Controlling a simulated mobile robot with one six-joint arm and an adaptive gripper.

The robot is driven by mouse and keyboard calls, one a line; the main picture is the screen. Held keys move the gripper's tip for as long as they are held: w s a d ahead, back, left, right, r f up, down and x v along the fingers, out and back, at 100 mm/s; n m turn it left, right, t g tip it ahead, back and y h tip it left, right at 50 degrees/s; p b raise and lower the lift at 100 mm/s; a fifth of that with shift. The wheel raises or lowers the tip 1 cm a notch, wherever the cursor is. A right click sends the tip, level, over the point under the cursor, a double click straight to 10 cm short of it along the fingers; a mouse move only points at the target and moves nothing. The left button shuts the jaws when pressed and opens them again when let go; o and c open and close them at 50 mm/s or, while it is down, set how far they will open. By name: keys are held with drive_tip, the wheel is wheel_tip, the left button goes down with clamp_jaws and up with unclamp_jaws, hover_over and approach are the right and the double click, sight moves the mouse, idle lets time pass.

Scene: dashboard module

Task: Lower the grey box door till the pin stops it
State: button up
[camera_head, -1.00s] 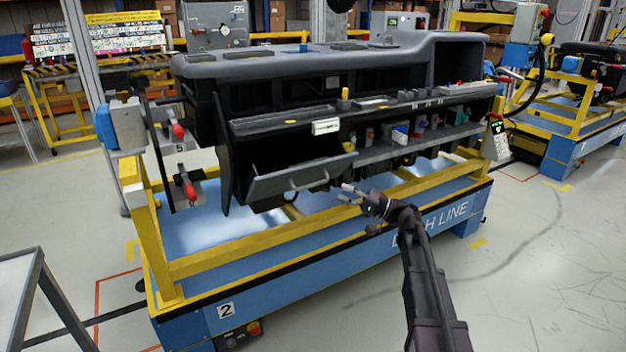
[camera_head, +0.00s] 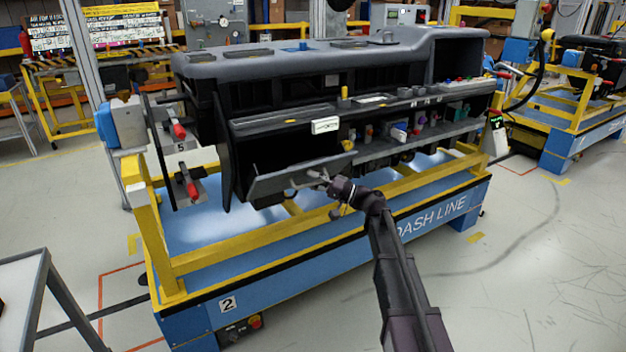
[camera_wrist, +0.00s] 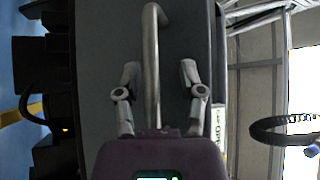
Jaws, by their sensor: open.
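The grey box door (camera_head: 300,177) is a tilted panel at the lower left of the black dashboard module, with a dark opening above it. In the wrist view the door (camera_wrist: 183,60) fills the middle, with its bar handle (camera_wrist: 151,60) running up and down. My gripper (camera_head: 309,178) is at the door's front. In the wrist view my gripper (camera_wrist: 159,72) is open, with one finger on each side of the handle and gaps to both. I cannot tell whether the fingers touch the door face. The pin is not clearly visible.
A yellow rail (camera_head: 270,248) of the blue cart runs below and in front of the door. A shelf with several small coloured parts (camera_head: 420,125) lies to the right of the door. Open floor (camera_head: 520,270) lies to the right front.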

clamp_jaws()
drive_tip(key=shift+f, duration=0.1)
drive_tip(key=shift+s+d+f+b, duration=0.1)
drive_tip(key=shift+s+f+b, duration=0.1)
drive_tip(key=shift+f+b, duration=0.3)
drive_tip(key=shift+s+d+f, duration=0.15)
drive_tip(key=shift+s, duration=0.15)
unclamp_jaws()
drive_tip(key=shift+w, duration=0.1)
